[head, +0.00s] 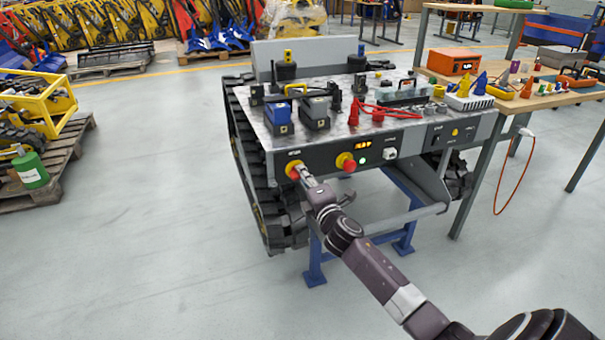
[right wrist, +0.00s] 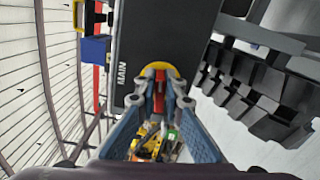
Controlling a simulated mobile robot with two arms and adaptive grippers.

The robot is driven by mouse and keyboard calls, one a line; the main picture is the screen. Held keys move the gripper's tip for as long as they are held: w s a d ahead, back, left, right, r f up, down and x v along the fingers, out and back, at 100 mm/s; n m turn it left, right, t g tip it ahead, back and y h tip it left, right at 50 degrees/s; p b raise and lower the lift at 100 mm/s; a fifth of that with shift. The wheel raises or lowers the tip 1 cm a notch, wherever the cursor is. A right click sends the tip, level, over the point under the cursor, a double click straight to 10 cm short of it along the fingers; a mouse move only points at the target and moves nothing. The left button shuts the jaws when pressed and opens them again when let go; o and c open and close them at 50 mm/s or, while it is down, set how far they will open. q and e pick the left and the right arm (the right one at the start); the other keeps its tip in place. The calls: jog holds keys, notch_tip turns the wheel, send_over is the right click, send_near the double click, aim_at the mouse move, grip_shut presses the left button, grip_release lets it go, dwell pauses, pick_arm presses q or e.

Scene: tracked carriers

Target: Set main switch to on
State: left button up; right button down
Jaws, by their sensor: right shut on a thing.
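The main switch (head: 290,168) is a red handle on a yellow disc at the left end of the dark front panel (head: 325,158) of the tracked carrier. My right gripper (head: 299,172) reaches it from the front. In the right wrist view, the switch's yellow disc (right wrist: 160,68) sits beside the label MAIN. The fingers of my right gripper (right wrist: 160,88) are shut on the red handle, one on each side. The fingers hide part of the handle, and its exact angle is hard to tell. My left gripper is not in view.
A red button on yellow (head: 346,162), a lit display (head: 363,144) and a white socket (head: 389,154) lie right of the switch. Batteries and red cables (head: 385,108) are on the carrier's top. A wooden workbench (head: 560,97) stands at right.

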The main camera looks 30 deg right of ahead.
jog(key=shift+f+m, duration=0.15)
jog(key=shift+m, duration=0.65)
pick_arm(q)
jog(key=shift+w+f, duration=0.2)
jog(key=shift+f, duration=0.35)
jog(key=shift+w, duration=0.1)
pick_arm(e)
jog(key=shift+m, duration=0.3)
jog(key=c, duration=2)
grip_release()
jog(key=shift+c, duration=0.2)
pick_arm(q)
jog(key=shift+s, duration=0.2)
pick_arm(e)
jog(key=v, duration=1.2)
